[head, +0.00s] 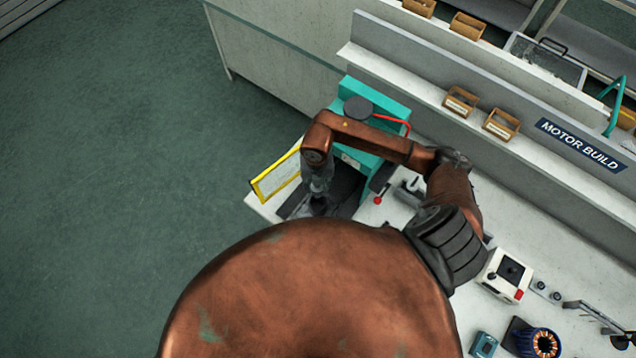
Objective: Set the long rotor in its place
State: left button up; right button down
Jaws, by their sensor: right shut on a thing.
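My right gripper (317,192) points down at the teal machine (398,100), between its body and a yellow-framed clear guard (277,176). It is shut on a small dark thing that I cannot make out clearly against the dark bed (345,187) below. I cannot tell whether this is the long rotor, and no other long rotor stands out. Whether the held thing touches the machine is hidden by the gripper and the steep view. My left gripper is not in view.
The white bench (405,215) carries a red-knobbed lever (378,200), a white control box (505,275) and a copper-wound stator (541,343). Wooden holders (459,102) stand on the shelf behind, near a MOTOR BUILD sign (581,145). The green floor at left is clear.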

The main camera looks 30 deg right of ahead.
jog(key=shift+s+m, duration=0.15)
jog(key=shift+m, duration=0.35)
jog(key=shift+f, duration=0.5)
jog(key=shift+f+b, duration=1.4)
jog(key=shift+f, duration=0.2)
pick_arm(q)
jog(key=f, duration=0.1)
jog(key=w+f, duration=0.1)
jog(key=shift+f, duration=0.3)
pick_arm(e)
jog(key=shift+f, duration=0.15)
pick_arm(q)
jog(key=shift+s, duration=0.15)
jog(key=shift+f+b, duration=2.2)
jog(key=shift+b, duration=0.05)
pick_arm(e)
jog(key=shift+f, duration=2.8)
jog(key=c, duration=1.3)
grip_release()
jog(key=shift+o, duration=0.4)
jog(key=shift+d, duration=0.1)
